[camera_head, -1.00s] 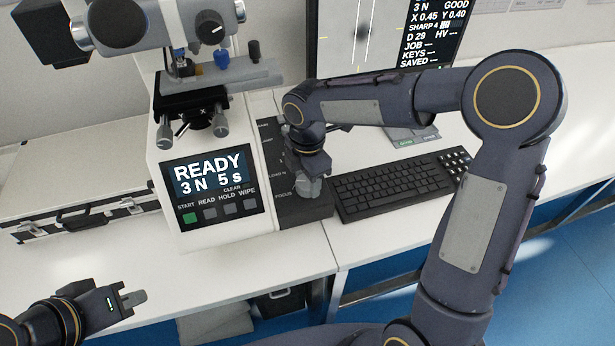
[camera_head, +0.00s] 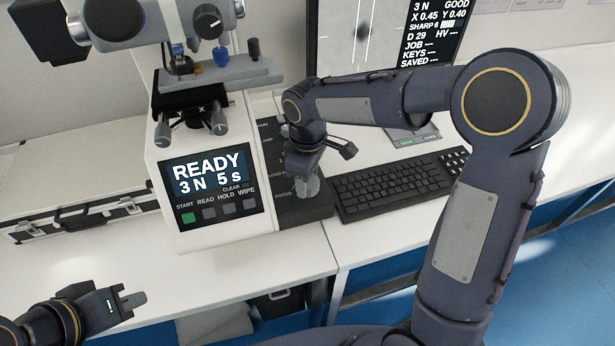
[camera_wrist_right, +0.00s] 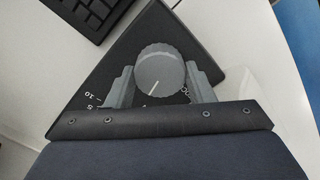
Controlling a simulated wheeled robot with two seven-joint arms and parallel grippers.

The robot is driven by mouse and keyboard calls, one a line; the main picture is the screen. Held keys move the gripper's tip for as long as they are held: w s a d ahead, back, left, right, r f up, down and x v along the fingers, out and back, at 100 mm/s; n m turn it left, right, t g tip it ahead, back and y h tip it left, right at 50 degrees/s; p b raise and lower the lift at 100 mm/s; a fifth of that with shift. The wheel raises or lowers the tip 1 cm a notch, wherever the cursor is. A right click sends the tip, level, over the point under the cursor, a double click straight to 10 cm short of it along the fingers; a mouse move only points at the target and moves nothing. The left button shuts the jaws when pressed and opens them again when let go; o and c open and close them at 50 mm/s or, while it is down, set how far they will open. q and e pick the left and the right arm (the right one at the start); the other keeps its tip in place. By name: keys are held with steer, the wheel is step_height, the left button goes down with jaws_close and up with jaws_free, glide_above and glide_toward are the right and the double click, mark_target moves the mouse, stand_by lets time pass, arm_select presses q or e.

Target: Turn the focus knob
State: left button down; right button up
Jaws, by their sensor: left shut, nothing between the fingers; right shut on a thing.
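The focus knob (camera_wrist_right: 160,70) is a grey ridged dial with a white pointer line, seen from above in the right wrist view. It stands on a dark control panel (camera_head: 300,212) beside the tester. My right gripper (camera_wrist_right: 161,84) is shut on the knob, one finger on each side. In the head view my right gripper (camera_head: 307,186) hides most of the knob. My left gripper (camera_head: 134,299) is shut and empty at the lower left, away from the panel. The monitor (camera_head: 390,35) reads SHARP 6 with a short bar.
The white tester (camera_head: 225,232) stands left of the panel, its screen (camera_head: 210,172) reading READY 3 N 5 s. A black keyboard (camera_head: 390,187) lies close to the panel's right. A metal-edged case (camera_head: 80,205) lies on the left of the table.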

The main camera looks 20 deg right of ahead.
steer(key=m, duration=1.3)
steer(key=shift+m, duration=0.3)
stand_by(0.4)
steer(key=o, duration=1)
step_height(320, 180, up, 8)
steer(key=shift+f, duration=0.1)
